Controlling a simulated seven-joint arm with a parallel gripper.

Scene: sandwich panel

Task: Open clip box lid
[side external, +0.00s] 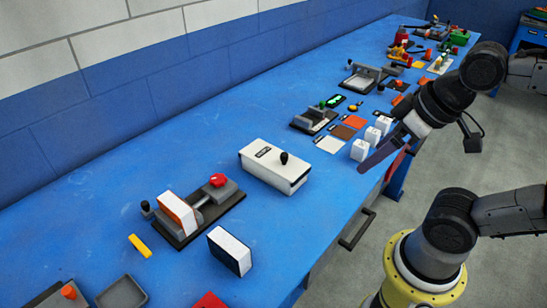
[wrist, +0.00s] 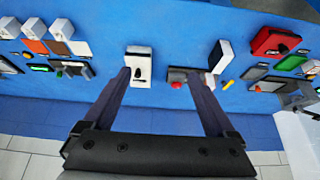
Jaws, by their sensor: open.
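The clip box (side external: 268,172) is a white box with a closed white lid, a dark label and a black knob on top. It sits on the blue bench in the middle of the side view. It also shows in the wrist view (wrist: 138,57), near the tip of the left finger. My gripper (side external: 378,160) is open and empty, out at the bench's front edge, to the right of the box and apart from it. In the wrist view its two fingers (wrist: 159,74) are spread wide. The box's far side is hidden.
Left of the box stands a dark fixture (side external: 205,215) with a red knob and an orange-and-white block. A black-and-white block (side external: 229,251) stands in front. Several white blocks (side external: 361,149) stand near my gripper. Bare bench surrounds the box.

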